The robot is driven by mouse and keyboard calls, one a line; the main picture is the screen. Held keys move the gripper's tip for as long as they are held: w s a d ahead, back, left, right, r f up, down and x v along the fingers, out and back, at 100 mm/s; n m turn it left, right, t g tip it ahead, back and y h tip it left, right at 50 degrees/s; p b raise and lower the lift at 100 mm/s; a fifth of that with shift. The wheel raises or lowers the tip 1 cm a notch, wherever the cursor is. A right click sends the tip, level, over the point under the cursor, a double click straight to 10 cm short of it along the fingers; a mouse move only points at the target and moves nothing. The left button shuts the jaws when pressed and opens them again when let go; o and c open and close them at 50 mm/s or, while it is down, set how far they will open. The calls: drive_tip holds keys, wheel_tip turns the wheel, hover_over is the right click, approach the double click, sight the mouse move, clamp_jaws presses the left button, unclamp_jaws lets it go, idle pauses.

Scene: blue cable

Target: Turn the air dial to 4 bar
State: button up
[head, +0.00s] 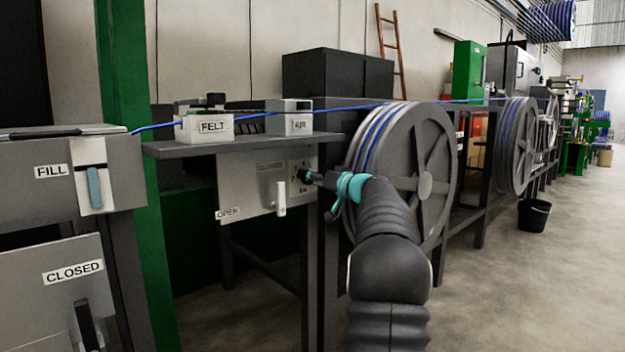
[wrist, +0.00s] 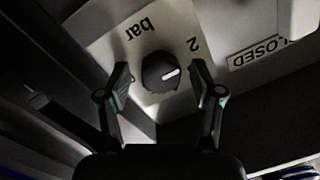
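The air dial (wrist: 155,75) is a round black knob on a pale plate in the wrist view. Its white pointer mark points right and slightly up, on the side of the printed "2" (wrist: 193,45). The word "bar" (wrist: 141,27) shows upside down at upper left; no 4 is legible there. My gripper (wrist: 160,68) is open, one finger on each side of the knob, with gaps visible. Whether the fingertips reach knob depth, I cannot tell. In the head view my gripper (head: 315,178) is at the dial on the grey panel (head: 245,190), largely covering it.
The panel has a white lever (head: 280,198) just left of my gripper and OPEN and CLOSED labels. A shelf (head: 230,145) with a FELT block (head: 206,127) is above. A large cable reel (head: 430,165) stands close on the right. A blue cable runs overhead.

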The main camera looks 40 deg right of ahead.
drive_tip(key=c, duration=1.1)
drive_tip(key=shift+o, duration=0.2)
drive_tip(key=shift+m, duration=0.3)
drive_tip(key=m, duration=0.9)
drive_tip(key=m+t+h, duration=0.1)
drive_tip(key=m, duration=0.8)
drive_tip(key=shift+f+b, duration=0.15)
drive_tip(key=shift+b, duration=0.15)
drive_tip(key=o, duration=1.1)
